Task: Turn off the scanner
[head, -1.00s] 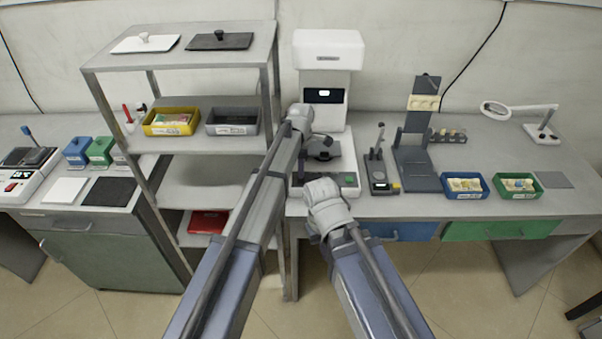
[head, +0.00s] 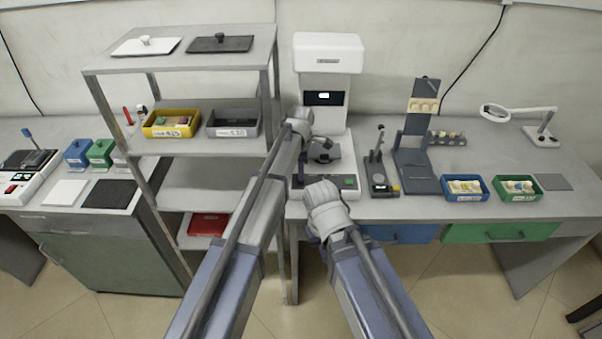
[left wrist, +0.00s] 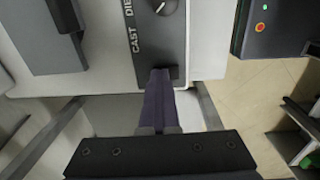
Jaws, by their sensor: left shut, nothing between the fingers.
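The scanner (head: 328,52) is a tall white machine at the back of the bench, with a small lit display (head: 324,96). A green spot (head: 350,182) shows on its base. In the left wrist view a dark panel (left wrist: 158,45) carries the words CAST and DIE and a round knob (left wrist: 166,6). My left gripper (left wrist: 162,76) is shut and empty, its fingertips at the panel's lower end. I cannot tell whether they touch it. In the head view my left arm partly covers the scanner's base. My right arm is in front of the bench, its fingers not visible.
A grey shelf rack (head: 205,146) with bins stands left of the scanner. A small dark instrument (head: 381,190), a dark stand (head: 418,180), a blue bin (head: 466,196) and a green bin (head: 517,195) lie to the right. A magnifier (head: 540,136) is at the far right.

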